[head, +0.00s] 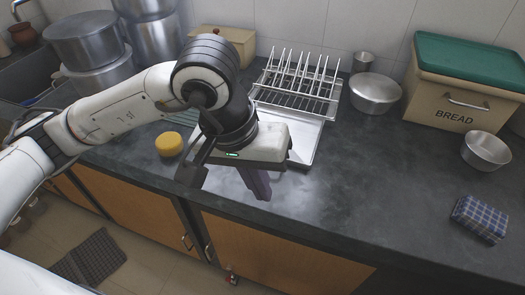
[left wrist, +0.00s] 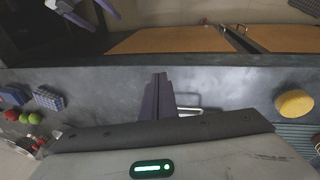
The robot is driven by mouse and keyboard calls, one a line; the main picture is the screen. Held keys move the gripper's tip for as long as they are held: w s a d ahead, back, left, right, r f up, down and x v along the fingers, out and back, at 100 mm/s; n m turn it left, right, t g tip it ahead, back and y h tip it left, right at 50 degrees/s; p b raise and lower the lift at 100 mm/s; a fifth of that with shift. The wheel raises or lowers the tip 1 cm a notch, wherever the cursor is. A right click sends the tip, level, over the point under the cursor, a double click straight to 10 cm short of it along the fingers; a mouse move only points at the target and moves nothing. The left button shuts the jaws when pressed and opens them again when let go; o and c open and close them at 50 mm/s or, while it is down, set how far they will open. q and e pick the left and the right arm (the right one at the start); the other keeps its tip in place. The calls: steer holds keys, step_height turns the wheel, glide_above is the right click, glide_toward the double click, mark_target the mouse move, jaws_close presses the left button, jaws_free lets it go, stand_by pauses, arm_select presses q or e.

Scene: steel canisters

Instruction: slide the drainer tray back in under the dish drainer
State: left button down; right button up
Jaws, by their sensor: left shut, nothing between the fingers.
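The dish drainer (head: 297,82) is a wire rack with upright prongs at the back of the counter. The drainer tray (head: 305,143) is a flat pale metal tray sticking out from under its front. My left gripper (head: 259,190) is shut and empty, pointing down just in front of the tray; its wrist hides the tray's left and front parts. In the left wrist view the shut fingers (left wrist: 158,92) stand beside a bright metal edge (left wrist: 188,100); I cannot tell if they touch it. My right gripper (left wrist: 106,22) shows in the left wrist view, its fingers apart.
A yellow sponge (head: 169,144) lies left of my left wrist. Steel pots (head: 85,42) stand at the back left.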

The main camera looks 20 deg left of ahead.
arm_select(q)
steer(key=w+a+r+t+y, duration=0.1)
steer(key=w+a+t+y, duration=0.1)
steer(key=w+a, duration=0.25)
steer(key=shift+m, duration=0.3)
steer(key=x, duration=0.9)
steer(key=shift+s+a+f, duration=0.1)
steer(key=shift+s, duration=0.25)
steer(key=shift+w+r+p, duration=0.2)
steer(key=shift+w+p, duration=0.35)
steer(key=shift+w, duration=1.3)
